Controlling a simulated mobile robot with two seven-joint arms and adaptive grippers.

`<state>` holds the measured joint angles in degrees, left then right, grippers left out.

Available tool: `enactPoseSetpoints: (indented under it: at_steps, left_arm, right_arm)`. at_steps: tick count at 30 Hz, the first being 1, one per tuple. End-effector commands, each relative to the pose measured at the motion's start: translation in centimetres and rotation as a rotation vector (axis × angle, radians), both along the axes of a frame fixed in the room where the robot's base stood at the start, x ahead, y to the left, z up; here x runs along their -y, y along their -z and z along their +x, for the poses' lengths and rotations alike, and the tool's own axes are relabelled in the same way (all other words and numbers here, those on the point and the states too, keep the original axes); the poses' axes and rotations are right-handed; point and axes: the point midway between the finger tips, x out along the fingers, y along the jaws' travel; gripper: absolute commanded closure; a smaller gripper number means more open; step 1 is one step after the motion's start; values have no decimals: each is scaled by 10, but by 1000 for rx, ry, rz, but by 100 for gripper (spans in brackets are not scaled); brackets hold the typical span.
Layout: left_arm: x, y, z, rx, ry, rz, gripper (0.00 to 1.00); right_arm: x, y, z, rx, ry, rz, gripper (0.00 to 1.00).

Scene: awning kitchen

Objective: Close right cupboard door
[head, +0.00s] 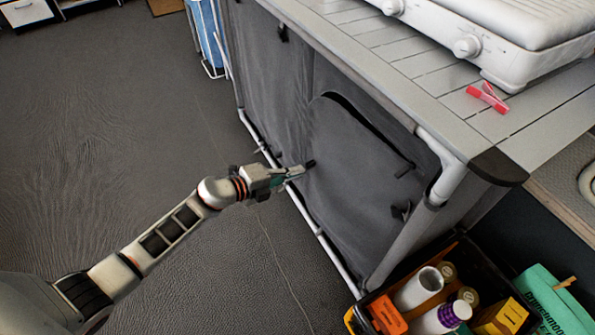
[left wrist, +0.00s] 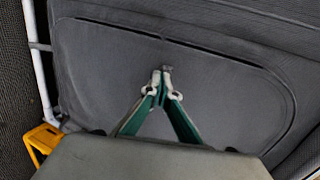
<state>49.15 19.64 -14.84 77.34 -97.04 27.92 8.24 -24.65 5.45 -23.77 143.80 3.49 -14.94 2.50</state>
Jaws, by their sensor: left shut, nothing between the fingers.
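The right cupboard door (head: 352,170) is a grey fabric flap with a rounded top on the front of the cupboard. A dark gap shows along its upper right edge, so it is not flush there. It fills much of the left wrist view (left wrist: 215,85), with a dark curved line around its edge. My left gripper (head: 303,171) is shut and empty, its tips at the door's left edge beside a small dark tab (head: 311,163). In the left wrist view the closed fingertips (left wrist: 162,72) lie over the door face; I cannot tell whether they touch. My right gripper is not in view.
The slatted countertop (head: 440,75) overhangs the door and carries a white stove (head: 490,35) and a red peg (head: 487,97). A dark crate (head: 462,252) with bottles stands by the cupboard's right corner. The floor (head: 110,130) at left is clear.

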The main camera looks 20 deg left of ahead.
Motion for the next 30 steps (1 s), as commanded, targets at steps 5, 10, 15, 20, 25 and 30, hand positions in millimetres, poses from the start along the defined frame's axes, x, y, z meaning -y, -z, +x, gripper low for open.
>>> enactPoseSetpoints:
  at_steps: [5, 10, 15, 20, 25, 30]
  left_arm:
    - [3, 0, 3, -1, 1, -1, 100]
    - [3, 0, 4, 1, 0, -1, 100]
    - [5, -1, 11, 2, 0, -1, 100]
    - [13, -2, 30, 2, -1, 0, 100]
    - [16, -1, 37, 0, -1, -1, 100]
    - [16, -1, 37, 1, -2, 0, 100]
  right_arm:
    - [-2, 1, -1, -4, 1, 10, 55]
    - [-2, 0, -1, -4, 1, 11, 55]
    - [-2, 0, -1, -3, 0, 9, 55]
    - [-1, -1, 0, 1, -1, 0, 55]
    - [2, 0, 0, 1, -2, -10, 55]
    - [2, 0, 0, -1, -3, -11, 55]
